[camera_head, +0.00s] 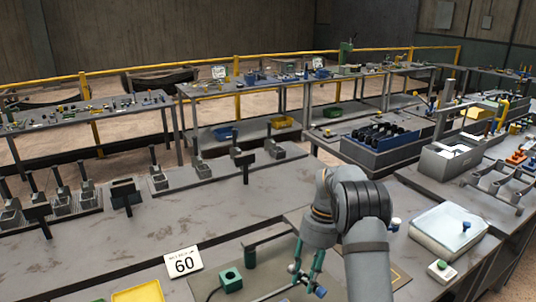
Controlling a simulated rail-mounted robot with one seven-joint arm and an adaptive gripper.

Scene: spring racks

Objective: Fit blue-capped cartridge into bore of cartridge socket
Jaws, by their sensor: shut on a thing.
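My gripper (308,270) is at the bottom centre, below my grey arm, with its green fingers shut on a small cartridge. The cartridge's blue cap (320,292) shows at the lower right of the fingers. Its pale end shows at the upper left, so it looks tilted or lying across the fingers; part of it is hidden by them. A green block with a dark hole (231,279), which looks like the cartridge socket, sits on the bench to the left of my gripper. The cartridge is apart from this block. I cannot tell its height above the bench.
A "60" card (183,262) and yellow tray (138,292) are to the left. A pale clear-topped box (447,237) and a green button box (440,268) are to the right.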

